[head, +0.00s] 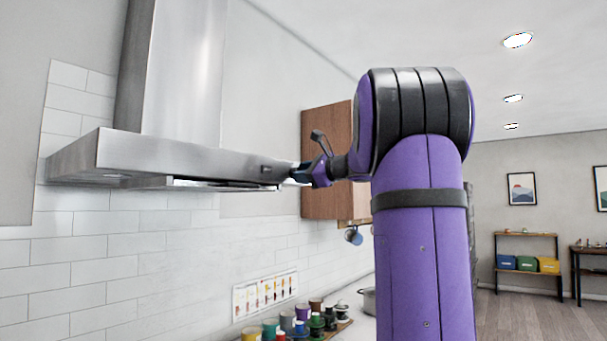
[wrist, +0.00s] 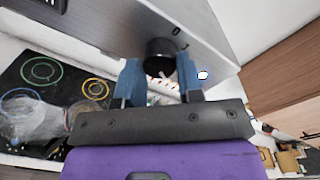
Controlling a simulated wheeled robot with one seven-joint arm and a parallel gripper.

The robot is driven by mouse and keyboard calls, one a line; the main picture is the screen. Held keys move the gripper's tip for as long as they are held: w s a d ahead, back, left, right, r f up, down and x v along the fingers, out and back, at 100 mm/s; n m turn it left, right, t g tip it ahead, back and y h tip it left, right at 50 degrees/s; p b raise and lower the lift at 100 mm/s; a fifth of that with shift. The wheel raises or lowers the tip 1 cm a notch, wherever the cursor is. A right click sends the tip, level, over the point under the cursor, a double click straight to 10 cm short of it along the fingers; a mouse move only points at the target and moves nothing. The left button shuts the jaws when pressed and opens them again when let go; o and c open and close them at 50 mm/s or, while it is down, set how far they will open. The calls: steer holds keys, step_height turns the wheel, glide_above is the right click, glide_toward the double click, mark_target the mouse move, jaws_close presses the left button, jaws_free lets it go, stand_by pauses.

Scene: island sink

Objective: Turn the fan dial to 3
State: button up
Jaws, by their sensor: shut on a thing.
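The range hood (head: 180,156) is on the wall at the left in the head view, and its grey front panel fills the top of the wrist view. The fan dial (wrist: 160,50) is a dark round knob on that panel. A small dark mark, perhaps a 0, is printed beside it. My gripper (wrist: 159,70) has its two blue fingers on either side of the dial and is shut on it. In the head view my gripper (head: 300,174) is at the hood's right front end. The dial's pointer and its setting are not readable.
A wooden wall cabinet (head: 327,165) is close to my gripper on the right. Below are a cooktop (wrist: 55,85) with coloured rings and a clear pot, and several jars (head: 302,322). A mug (head: 353,236) hangs under the cabinet.

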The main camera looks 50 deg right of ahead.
steer(key=shift+f+m, duration=0.1)
steer(key=shift+m, duration=0.9)
steer(key=o, duration=0.9)
steer(key=s, duration=0.7)
steer(key=s+d, duration=0.1)
steer(key=s, duration=0.2)
steer(key=shift+s+r, duration=0.2)
steer(key=shift+s, duration=0.2)
